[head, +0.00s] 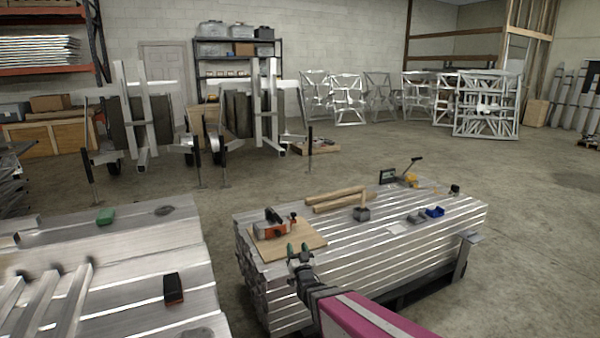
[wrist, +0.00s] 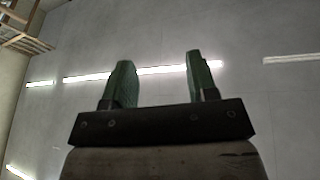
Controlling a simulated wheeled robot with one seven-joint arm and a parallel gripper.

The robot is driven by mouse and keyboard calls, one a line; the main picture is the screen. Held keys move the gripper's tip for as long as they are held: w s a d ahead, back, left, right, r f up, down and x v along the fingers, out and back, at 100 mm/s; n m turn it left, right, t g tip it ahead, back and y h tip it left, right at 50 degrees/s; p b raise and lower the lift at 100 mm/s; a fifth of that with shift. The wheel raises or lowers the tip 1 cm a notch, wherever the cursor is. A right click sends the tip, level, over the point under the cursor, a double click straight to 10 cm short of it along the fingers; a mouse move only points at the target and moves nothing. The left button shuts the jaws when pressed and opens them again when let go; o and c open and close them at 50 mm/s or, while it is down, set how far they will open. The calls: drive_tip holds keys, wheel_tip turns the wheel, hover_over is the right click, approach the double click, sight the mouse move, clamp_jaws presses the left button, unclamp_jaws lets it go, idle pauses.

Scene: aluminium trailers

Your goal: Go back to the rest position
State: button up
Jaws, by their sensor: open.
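My gripper (head: 298,250) is at the end of my arm in the head view, in front of the near-left corner of a stack of aluminium profiles (head: 400,232). In the wrist view my gripper (wrist: 160,85) shows two green fingers standing well apart, with nothing between them.
On the stack are a wooden board (head: 300,243) with an orange tool (head: 270,227), wooden bars (head: 335,198), a blue bin (head: 435,212) and small items. Another metal stack (head: 140,240) stands at left. Concrete floor (head: 370,155) is open behind.

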drive_tip(key=s+d+f+g+h, duration=0.2)
drive_tip(key=d+f+g+h, duration=0.2)
drive_tip(key=d+f+g, duration=0.5)
drive_tip(key=s+d+r+g+h, duration=0.1)
drive_tip(key=s+d+r+g, duration=0.1)
drive_tip(key=s+d+g, duration=0.9)
drive_tip(key=s+g, duration=0.1)
drive_tip(key=s, duration=0.3)
drive_tip(key=shift+s+r+m+h, duration=0.15)
drive_tip(key=shift+s+m+h, duration=0.05)
drive_tip(key=shift+m+h, duration=0.1)
drive_tip(key=shift+d, duration=0.1)
idle(0.7)
